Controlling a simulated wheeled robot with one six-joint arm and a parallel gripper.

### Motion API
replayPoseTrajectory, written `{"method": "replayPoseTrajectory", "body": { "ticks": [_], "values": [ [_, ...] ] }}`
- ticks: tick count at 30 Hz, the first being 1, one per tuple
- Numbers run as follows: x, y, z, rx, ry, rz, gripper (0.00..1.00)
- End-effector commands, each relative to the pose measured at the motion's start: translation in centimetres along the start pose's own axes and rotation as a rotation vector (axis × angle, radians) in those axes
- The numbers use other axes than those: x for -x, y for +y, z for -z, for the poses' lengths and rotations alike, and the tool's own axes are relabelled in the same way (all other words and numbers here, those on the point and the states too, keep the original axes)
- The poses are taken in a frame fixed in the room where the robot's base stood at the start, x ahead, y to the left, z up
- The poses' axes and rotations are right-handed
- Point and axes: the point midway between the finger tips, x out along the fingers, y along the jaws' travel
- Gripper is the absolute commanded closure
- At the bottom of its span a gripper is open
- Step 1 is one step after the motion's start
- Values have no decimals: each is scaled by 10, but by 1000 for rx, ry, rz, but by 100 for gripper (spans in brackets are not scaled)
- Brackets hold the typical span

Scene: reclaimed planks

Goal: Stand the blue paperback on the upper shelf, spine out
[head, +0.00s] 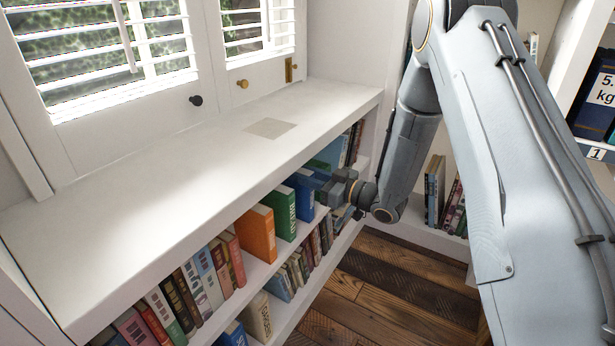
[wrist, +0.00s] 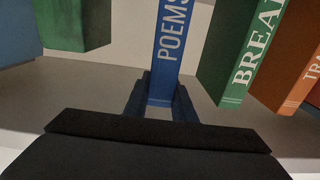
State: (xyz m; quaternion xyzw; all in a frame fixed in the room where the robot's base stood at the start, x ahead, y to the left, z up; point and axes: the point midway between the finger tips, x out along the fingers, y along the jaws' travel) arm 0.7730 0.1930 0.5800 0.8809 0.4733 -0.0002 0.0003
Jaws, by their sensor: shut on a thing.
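The blue paperback (wrist: 166,50) stands upright between my gripper's fingers (wrist: 160,102), its spine lettered POEMS facing my wrist camera. In the head view the blue paperback (head: 304,192) is in the upper shelf (head: 252,284) row, spine toward the room. My gripper (head: 338,187) reaches in from the right and is shut on the spine end. A gap separates it from a green book (wrist: 243,65) on the right and a dark green book (wrist: 75,22) on the left in the wrist view. Whether its base touches the shelf is unclear.
An orange book (head: 257,232) stands beside the green book, with more books along the row to the left. A lower shelf holds several books. The white top (head: 160,210) overhangs the row. Wooden floor (head: 385,280) is open in front.

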Motion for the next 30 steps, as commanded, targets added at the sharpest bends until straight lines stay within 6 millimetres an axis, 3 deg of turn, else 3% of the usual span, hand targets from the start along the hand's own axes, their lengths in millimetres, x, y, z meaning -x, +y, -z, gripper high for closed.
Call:
{"method": "replayPoseTrajectory", "body": {
  "ticks": [27, 28, 30],
  "values": [
    [-6, 0, -4, 1, 1, 0, 100],
    [-6, 0, -4, 1, 2, 0, 75],
    [-6, 0, -4, 1, 1, 0, 63]
  ]
}}
